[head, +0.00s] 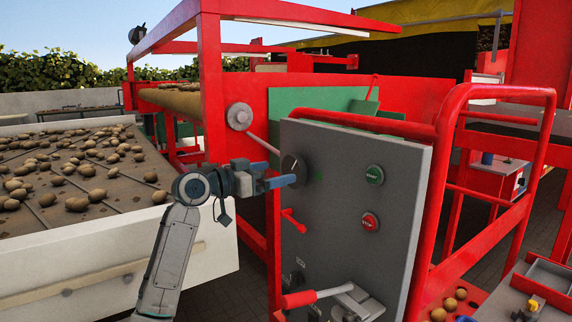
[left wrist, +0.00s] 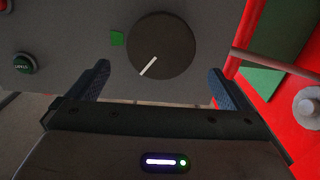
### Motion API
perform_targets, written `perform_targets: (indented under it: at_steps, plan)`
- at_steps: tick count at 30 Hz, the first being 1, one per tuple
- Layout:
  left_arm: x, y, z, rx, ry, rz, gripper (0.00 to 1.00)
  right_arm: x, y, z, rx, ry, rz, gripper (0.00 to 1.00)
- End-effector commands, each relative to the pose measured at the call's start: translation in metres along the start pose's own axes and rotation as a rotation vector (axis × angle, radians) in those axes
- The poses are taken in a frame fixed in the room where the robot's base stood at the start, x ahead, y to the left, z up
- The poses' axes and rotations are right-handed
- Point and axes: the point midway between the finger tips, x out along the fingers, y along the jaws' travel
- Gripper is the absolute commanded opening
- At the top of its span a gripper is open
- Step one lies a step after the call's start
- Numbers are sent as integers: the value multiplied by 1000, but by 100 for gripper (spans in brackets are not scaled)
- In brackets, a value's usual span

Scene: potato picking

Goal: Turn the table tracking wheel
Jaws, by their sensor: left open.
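A round black dial (head: 293,165) with a white pointer line sits on the upper left of the grey control panel (head: 340,215). My left gripper (head: 275,175) is in front of it at the panel's left edge, fingers pointing at the panel. In the left wrist view the black dial (left wrist: 161,46) lies ahead between the two open fingers, with a green mark beside it. The fingers hold nothing; I cannot tell whether they touch the dial. A grey round wheel (head: 240,116) is on the red frame, behind and left of the gripper. My right gripper is not in view.
A green button (head: 374,174) and a red button (head: 370,221) are right of the dial. A red-handled lever (head: 299,299) sticks out below. Red rails (head: 500,92) stand right of the panel. A conveyor (head: 30,220) with many potatoes is at the left.

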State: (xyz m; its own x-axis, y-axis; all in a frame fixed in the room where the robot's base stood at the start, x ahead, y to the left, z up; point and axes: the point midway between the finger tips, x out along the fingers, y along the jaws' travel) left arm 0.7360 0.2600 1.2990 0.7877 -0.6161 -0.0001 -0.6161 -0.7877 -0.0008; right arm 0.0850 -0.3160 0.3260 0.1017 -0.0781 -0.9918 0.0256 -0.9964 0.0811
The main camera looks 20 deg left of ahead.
Motion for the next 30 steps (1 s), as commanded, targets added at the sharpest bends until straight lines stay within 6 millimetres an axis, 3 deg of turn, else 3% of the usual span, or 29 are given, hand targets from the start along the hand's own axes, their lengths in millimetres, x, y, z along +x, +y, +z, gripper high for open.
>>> perform_targets:
  at_steps: [7,19,20,26,30]
  plan:
    - [36,0,-2,-3,0,0,100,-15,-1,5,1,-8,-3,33]
    - [45,0,1,1,-1,-1,100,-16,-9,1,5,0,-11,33]
    - [45,0,1,0,-1,-1,98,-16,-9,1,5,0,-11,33]
    - [44,0,1,0,-1,-1,59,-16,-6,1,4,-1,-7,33]
    - [44,0,1,2,-1,-1,55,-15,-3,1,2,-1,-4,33]
